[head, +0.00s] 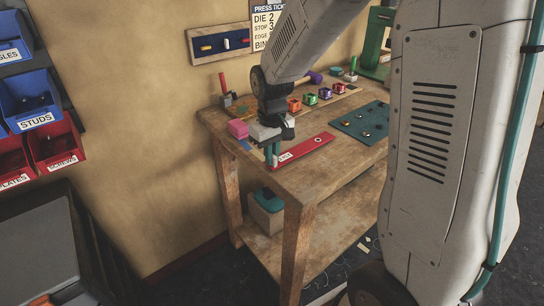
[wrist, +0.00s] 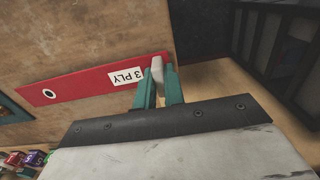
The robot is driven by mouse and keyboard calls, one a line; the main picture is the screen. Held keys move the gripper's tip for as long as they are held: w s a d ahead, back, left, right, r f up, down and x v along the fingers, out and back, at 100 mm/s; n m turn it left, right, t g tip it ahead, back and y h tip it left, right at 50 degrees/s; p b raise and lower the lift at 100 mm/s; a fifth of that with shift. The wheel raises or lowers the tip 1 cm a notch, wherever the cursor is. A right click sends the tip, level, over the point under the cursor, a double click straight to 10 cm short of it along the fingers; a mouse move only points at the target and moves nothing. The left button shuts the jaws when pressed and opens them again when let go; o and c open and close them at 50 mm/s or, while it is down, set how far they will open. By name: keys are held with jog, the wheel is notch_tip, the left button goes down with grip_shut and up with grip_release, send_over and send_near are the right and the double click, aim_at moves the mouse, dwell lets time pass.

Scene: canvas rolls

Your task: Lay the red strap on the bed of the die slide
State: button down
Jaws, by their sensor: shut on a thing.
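The red strap (head: 306,148) lies along the front-left part of the wooden bench in the head view. In the wrist view the strap (wrist: 85,84) is flat and long, with a white "3 PLY" label near my gripper and a hole at the far end. My gripper (head: 272,158) is at the strap's near-left end, by the bench edge. Its teal fingers (wrist: 157,82) are shut on that end. I cannot tell whether the strap is clear of the bench top. I cannot make out for certain which part is the die slide.
Several coloured blocks (head: 310,98) stand in a row behind the strap. A teal plate with knobs (head: 362,122) lies to the right. A pink block (head: 238,129) is left of my gripper. A green press (head: 376,42) stands at the back. Bins (head: 30,98) hang at left.

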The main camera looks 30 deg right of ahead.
jog(key=shift+f, duration=0.35)
jog(key=shift+f, duration=0.2)
jog(key=c, duration=1.5)
grip_release()
jog(key=shift+r, duration=0.15)
